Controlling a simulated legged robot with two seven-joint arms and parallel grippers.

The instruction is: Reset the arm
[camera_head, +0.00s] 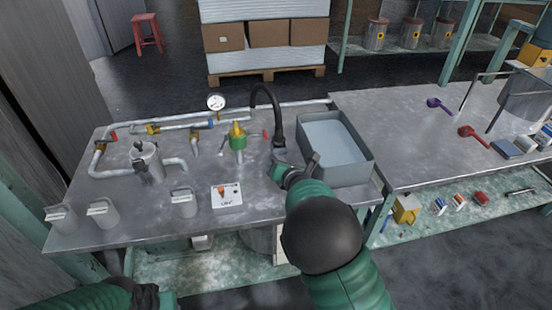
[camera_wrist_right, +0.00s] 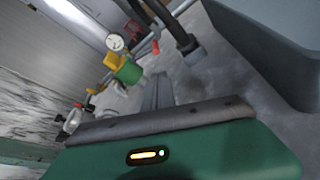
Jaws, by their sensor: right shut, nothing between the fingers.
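My right arm reaches up from the bottom of the head view. Its green and grey right gripper (camera_head: 281,160) is over the bench, just left of the grey basin and near the foot of the black curved hose. The right wrist view also shows the gripper (camera_wrist_right: 158,90), with its grey fingers together and nothing held between them. Part of my left arm shows at the bottom left of the head view, below the bench's front edge. Its fingers are outside the picture.
A purple ladle (camera_head: 436,103) lies on the right-hand table.

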